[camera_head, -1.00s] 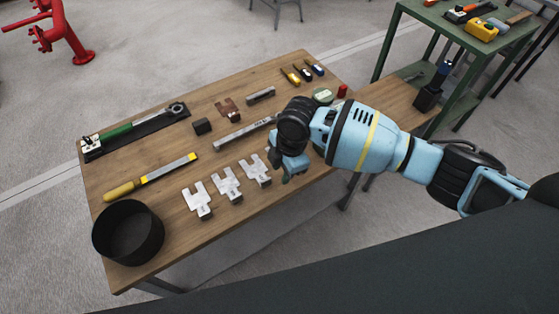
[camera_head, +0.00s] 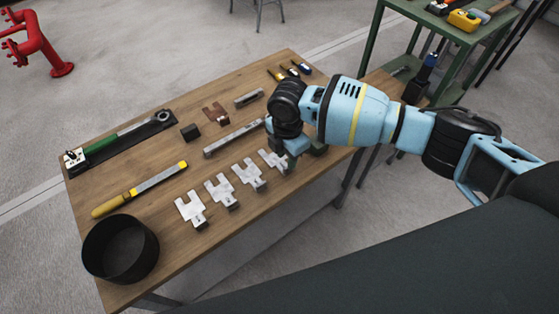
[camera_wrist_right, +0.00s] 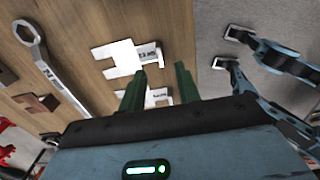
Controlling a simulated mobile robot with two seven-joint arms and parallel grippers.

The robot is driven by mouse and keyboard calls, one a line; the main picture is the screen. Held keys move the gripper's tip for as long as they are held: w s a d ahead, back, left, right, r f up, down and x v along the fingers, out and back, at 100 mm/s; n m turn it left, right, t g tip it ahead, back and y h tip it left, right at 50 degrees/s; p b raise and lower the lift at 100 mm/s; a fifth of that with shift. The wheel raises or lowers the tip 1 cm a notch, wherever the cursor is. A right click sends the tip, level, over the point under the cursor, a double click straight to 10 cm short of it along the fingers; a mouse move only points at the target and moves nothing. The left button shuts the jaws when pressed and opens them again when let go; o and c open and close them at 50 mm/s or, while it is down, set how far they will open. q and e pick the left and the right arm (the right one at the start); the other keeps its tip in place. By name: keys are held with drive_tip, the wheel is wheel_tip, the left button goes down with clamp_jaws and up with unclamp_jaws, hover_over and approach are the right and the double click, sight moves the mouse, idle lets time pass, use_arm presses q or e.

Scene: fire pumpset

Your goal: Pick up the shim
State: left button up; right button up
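Several silvery slotted shims lie in a row along the table's near edge. In the head view they run from the left shim (camera_head: 190,209) through the middle ones (camera_head: 220,190) (camera_head: 248,175) to the right shim (camera_head: 273,160). My right gripper (camera_head: 289,148) is close beside the right shim; its fingertips are largely hidden by the wrist. In the right wrist view, my right gripper's green fingers (camera_wrist_right: 158,86) are apart with nothing held. One shim (camera_wrist_right: 120,58) lies beyond the fingertips, and part of another (camera_wrist_right: 155,97) shows between the fingers. My left gripper is out of view.
A spanner (camera_head: 233,139) lies behind the shims, with a dark block (camera_head: 190,132) nearby. A yellow-handled file (camera_head: 140,190), a black round bin (camera_head: 120,250) and a green-handled tool (camera_head: 115,139) are at left. A green shelf table (camera_head: 445,32) stands at back right.

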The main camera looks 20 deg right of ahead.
sight(271, 160)
wheel_tip(271, 160, down, 5)
drive_tip(key=shift+d+r, duration=0.1)
drive_tip(key=shift+c, duration=0.2)
clamp_jaws()
